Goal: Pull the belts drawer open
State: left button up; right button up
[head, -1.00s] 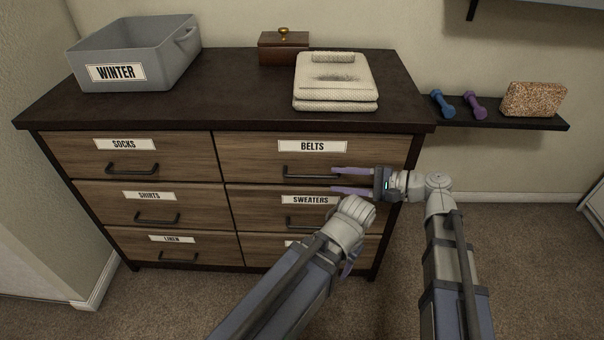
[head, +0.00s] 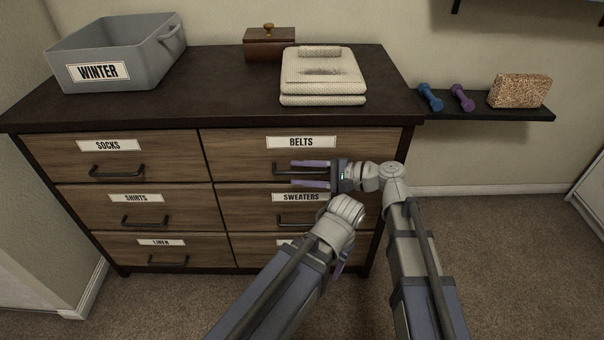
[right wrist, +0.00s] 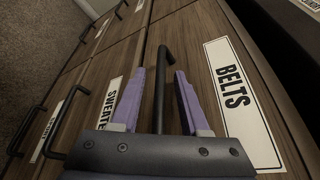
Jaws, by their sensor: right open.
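The belts drawer (head: 236,147) is the top right wooden drawer, closed flush, with a white BELTS label (head: 301,142); the label also shows in the right wrist view (right wrist: 237,100). Its black bar handle (head: 281,174) is partly covered by my right gripper (head: 293,174). That gripper is open, coming from the right, one purple finger above the bar and one below. In the right wrist view the handle (right wrist: 161,85) runs between the two fingers (right wrist: 155,98), with gaps on both sides. My left gripper (head: 338,266) is mostly hidden behind its own arm, low before the right drawers.
The sweaters drawer (head: 243,200) and its handle (head: 292,221) lie just below. A grey WINTER bin (head: 128,68), a wooden box (head: 268,46) and folded cloth (head: 322,79) stand on the dresser top (head: 215,95). A wall shelf (head: 520,114) with dumbbells is at right.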

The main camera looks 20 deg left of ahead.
grip_shut()
dwell(0.3)
dwell(1.1)
